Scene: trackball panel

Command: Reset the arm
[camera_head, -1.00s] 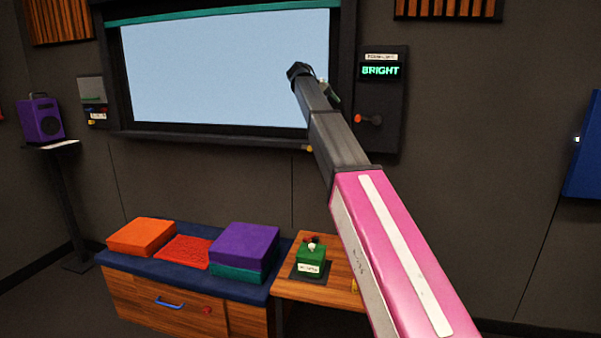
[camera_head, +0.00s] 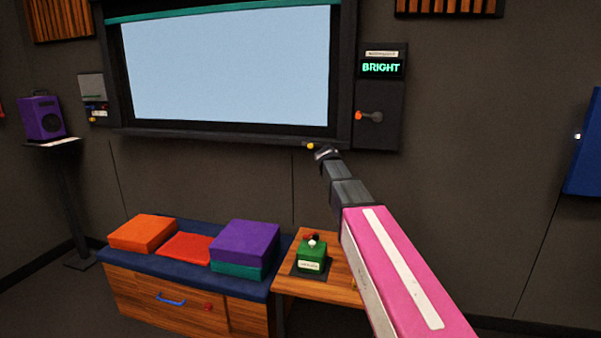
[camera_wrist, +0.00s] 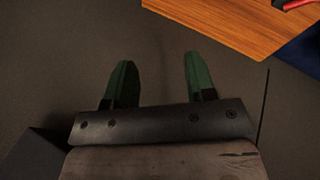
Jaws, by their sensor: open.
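My arm reaches up from the lower right in the head view, with its pink link nearest. The arm's far end is just below the screen's lower right corner, and the fingers are hidden there. In the wrist view my gripper (camera_wrist: 154,80) shows two green fingers spread apart with nothing between them. The trackball panel, a green box with a white ball and a red part on top (camera_head: 311,256), sits on a small wooden table (camera_head: 308,289), left of my arm and below its end. A display reading BRIGHT (camera_head: 381,68) is on the wall panel.
An orange-tipped lever (camera_head: 369,116) is on the wall panel. A large screen (camera_head: 225,68) hangs on the wall. A blue-topped bench (camera_head: 190,266) carries orange, red and purple cushions. A purple speaker (camera_head: 41,117) stands left. The wall right of my arm is bare up to a blue panel (camera_head: 585,150).

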